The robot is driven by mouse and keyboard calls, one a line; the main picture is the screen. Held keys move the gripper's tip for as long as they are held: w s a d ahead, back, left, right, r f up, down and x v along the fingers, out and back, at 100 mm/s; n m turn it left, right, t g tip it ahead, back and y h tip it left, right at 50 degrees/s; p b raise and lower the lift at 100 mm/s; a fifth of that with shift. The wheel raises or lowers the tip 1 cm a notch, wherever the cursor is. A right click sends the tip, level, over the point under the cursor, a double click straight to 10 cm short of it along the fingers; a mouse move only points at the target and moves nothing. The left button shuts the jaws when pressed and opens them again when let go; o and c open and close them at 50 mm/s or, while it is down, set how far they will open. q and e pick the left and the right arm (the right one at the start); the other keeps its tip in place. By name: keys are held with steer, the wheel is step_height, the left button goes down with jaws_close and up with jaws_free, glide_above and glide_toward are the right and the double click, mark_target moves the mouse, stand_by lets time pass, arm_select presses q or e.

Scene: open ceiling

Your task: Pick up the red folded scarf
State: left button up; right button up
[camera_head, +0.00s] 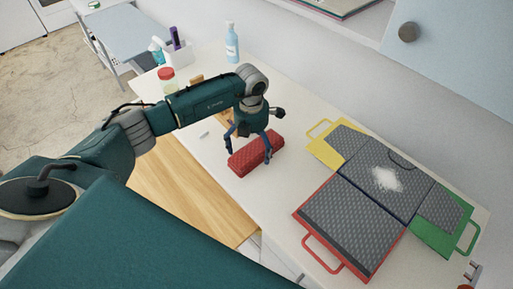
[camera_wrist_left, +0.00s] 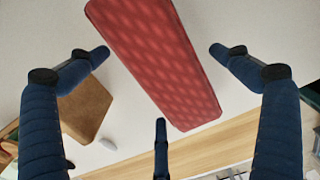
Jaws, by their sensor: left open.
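The red folded scarf (camera_head: 243,161) lies on the white counter in the head view, a long block shape with a faint pattern. In the left wrist view the scarf (camera_wrist_left: 158,58) lies slanted between the open fingers. My left gripper (camera_head: 249,155) is open above the scarf, its blue fingers reaching down on either side of it. In the left wrist view the fingertips of the left gripper (camera_wrist_left: 157,50) are apart from the scarf's sides. I cannot tell how far above the counter they are. My right gripper is not in view.
Coloured-edged grey boards (camera_head: 345,225) lie on the counter to the right. A brown block (camera_wrist_left: 88,108) is left of the scarf in the wrist view. A red-lidded jar (camera_head: 167,80) and a blue bottle (camera_head: 231,42) stand behind my arm. Bare counter surrounds the scarf's right side.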

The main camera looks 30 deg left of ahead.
arm_select(q)
steer(key=c, duration=1.2)
steer(key=shift+c, duration=0.3)
